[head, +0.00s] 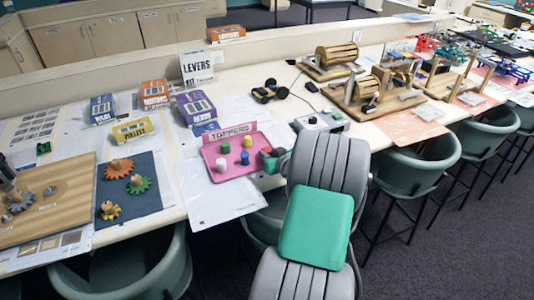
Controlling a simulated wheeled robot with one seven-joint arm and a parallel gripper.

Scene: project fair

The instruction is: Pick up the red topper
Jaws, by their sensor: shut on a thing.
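The pink tray (210,152) with a raised "TOPPERS" sign stands on the long table. My gripper (267,157) is at the right side of the tray. It is shut on the red topper (266,151), which shows only as a small red patch between the fingers and is partly hidden. I cannot tell whether the red topper still touches the tray.
A grey device (319,122) stands behind my arm, and a small wheeled car (270,91) is farther back. A dark mat (135,190) with gears lies farther left. Chairs (418,165) line the table's front.

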